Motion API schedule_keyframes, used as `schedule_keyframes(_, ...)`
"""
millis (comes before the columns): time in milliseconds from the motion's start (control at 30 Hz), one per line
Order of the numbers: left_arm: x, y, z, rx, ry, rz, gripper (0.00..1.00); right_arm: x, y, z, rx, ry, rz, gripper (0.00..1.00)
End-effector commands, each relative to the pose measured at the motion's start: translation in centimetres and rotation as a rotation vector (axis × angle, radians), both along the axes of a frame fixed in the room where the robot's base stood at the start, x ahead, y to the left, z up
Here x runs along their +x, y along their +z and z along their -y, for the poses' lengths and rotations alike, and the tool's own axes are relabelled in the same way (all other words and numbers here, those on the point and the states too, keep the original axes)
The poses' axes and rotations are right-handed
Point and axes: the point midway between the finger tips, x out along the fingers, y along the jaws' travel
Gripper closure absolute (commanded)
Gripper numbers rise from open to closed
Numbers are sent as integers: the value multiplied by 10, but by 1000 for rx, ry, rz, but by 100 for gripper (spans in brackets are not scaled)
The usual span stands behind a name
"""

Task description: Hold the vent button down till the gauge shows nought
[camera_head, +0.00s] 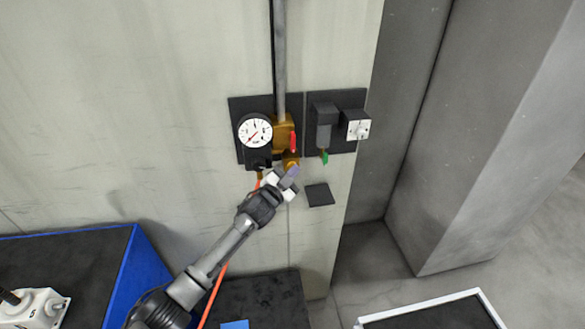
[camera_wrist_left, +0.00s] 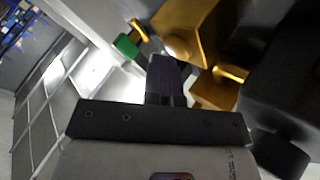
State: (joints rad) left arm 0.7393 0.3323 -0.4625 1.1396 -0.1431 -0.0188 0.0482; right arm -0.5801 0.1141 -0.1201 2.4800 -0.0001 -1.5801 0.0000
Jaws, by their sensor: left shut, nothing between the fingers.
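The pressure gauge (camera_head: 255,131) has a white round dial on a dark wall plate. A red mark or needle slants to the lower left; its exact reading is too small to tell. A brass block (camera_head: 284,131) with a red lever (camera_head: 293,142) is right of the gauge. My left gripper (camera_head: 293,171) is shut and empty, just below the brass block. In the left wrist view its fingertips (camera_wrist_left: 167,62) are close under a pale round button-like end (camera_wrist_left: 176,47) on brass (camera_wrist_left: 194,24). I cannot tell whether they touch or press it. My right gripper is out of view.
A second wall plate carries a dark cylinder (camera_head: 323,132), a green-handled valve (camera_head: 325,157) and a white fitting (camera_head: 358,129). A dark square (camera_head: 319,194) is below. An orange hose (camera_head: 215,292) hangs beside my arm. A blue-edged bench (camera_head: 130,262) is at left, a white-rimmed tray (camera_head: 476,292) at lower right.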

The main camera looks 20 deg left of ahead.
Motion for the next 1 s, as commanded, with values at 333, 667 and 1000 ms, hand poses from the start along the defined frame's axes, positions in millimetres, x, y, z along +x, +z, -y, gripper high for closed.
schedule_keyframes(333,0,0,-1,1,3,0,100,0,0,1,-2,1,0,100)
schedule_keyframes(667,0,1,-1,0,1,0,100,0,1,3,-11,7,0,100)
schedule_keyframes(1000,-11,3,6,0,1,0,100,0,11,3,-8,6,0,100)
